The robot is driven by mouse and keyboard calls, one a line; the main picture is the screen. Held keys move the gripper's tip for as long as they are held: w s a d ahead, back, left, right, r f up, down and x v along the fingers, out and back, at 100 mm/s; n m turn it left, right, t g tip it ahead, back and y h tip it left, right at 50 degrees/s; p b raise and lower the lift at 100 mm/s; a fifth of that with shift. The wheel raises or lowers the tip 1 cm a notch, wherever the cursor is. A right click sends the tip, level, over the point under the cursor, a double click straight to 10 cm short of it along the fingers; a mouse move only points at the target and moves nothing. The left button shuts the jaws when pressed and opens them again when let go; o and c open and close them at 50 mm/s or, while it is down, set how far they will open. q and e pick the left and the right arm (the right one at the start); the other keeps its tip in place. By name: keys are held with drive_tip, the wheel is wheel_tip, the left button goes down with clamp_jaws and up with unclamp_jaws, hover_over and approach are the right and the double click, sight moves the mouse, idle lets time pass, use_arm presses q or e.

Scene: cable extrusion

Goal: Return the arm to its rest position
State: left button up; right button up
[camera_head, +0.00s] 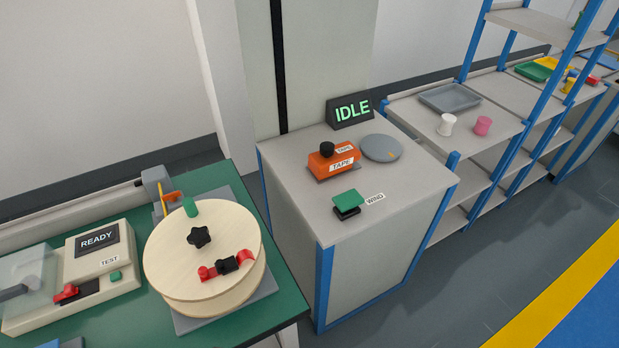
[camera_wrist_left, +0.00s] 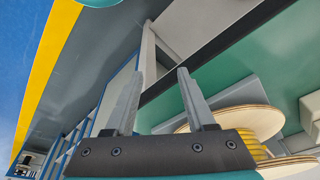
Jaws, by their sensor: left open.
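My left gripper (camera_wrist_left: 160,74) shows in the left wrist view with its two grey fingers apart and nothing between them. Beyond its right finger are the pale wooden discs of a reel (camera_wrist_left: 245,122) with yellow cable wound between them, partly hidden by the gripper body. No arm or gripper shows in the head view. There the wooden reel (camera_head: 180,250) stands on the green bench (camera_head: 215,180), with a black star knob and red and black clips on its top. My right gripper is in neither view.
A tester (camera_head: 85,270) reading READY stands left of the reel. The grey cabinet (camera_head: 290,165) holds an orange tape unit (camera_head: 333,162), a grey disc (camera_head: 381,148), a green WIND button (camera_head: 347,199) and an IDLE sign (camera_head: 349,112). Shelving (camera_head: 490,125) stands right; floor is clear there.

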use_arm(q)
drive_tip(key=s+a+f+b, duration=0.1)
drive_tip(key=s+f+b, duration=0.2)
drive_tip(key=s+f, duration=0.3)
drive_tip(key=s+a+f+g+b, duration=0.1)
drive_tip(key=s+f+b, duration=0.2)
drive_tip(key=f, duration=1.1)
drive_tip(key=s+a+f+b, duration=0.1)
drive_tip(key=s+f+b, duration=0.2)
drive_tip(key=s+f, duration=0.5)
wheel_tip(320, 180, down, 2)
drive_tip(key=shift+s+g, duration=0.35)
drive_tip(key=shift+g, duration=0.05)
